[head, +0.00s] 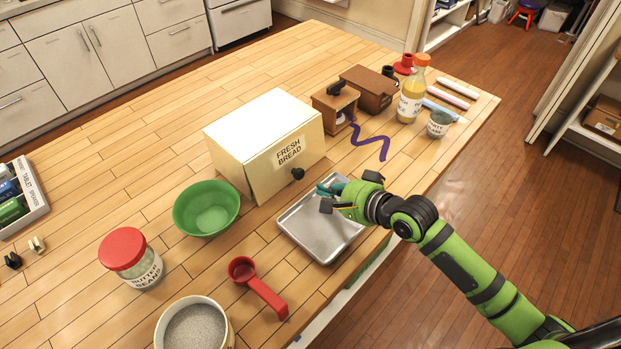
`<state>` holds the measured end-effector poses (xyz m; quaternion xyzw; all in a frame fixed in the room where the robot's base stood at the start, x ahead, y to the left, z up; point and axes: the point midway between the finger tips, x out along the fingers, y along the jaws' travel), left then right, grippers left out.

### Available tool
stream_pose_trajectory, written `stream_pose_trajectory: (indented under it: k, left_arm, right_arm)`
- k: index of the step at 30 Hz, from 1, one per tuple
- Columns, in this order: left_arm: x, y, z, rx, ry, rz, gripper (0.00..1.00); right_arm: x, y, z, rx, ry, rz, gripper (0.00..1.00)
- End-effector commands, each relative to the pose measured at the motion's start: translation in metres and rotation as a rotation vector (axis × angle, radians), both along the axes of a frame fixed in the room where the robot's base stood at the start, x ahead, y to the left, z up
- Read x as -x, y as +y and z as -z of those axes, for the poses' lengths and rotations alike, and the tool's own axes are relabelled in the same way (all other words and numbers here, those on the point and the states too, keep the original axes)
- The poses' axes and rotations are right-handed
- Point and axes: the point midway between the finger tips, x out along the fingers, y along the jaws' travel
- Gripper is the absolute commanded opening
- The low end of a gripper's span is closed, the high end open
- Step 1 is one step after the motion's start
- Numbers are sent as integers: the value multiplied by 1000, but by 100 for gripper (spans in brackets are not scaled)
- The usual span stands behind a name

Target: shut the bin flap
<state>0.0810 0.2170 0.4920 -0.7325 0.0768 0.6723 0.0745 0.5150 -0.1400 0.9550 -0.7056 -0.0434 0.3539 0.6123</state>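The bread bin (262,147) is a cream box labelled "FRESH BREAD" in the middle of the wooden counter. Its front flap (290,155) carries the label and a dark round knob (297,174) low down. The flap lies against the box front and looks shut; a small gap cannot be ruled out from here. My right gripper (349,191) is just right of the knob, over the metal tray (321,236), apart from the flap. Its dark fingertips are spread apart. A teal object (331,188) shows beside the fingers, partly hidden. My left gripper is out of view.
A green bowl (206,208) stands left of the bin. A red scoop (258,286), a red-lidded jar (130,257) and a pot of grey grains (195,324) stand nearer. A grinder (335,107), brown box (368,89), juice bottle (412,92) and purple strip (371,141) are at right.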

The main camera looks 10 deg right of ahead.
Motion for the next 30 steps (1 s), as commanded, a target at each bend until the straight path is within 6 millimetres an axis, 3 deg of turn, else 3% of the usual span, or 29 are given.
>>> stream_pose_trajectory:
  k: [3, 9, 23, 30]
  left_arm:
    - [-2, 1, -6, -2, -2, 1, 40]
    - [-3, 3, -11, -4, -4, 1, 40]
    - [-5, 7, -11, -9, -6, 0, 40]
    - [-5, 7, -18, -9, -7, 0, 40]
  right_arm:
    - [-19, 12, 4, -1, -2, 1, 0]
    - [-37, 24, 10, 1, -2, 0, 0]
    - [-42, 28, 13, 1, 0, 0, 0]
    - [-55, 37, 23, -2, 0, 2, 0]
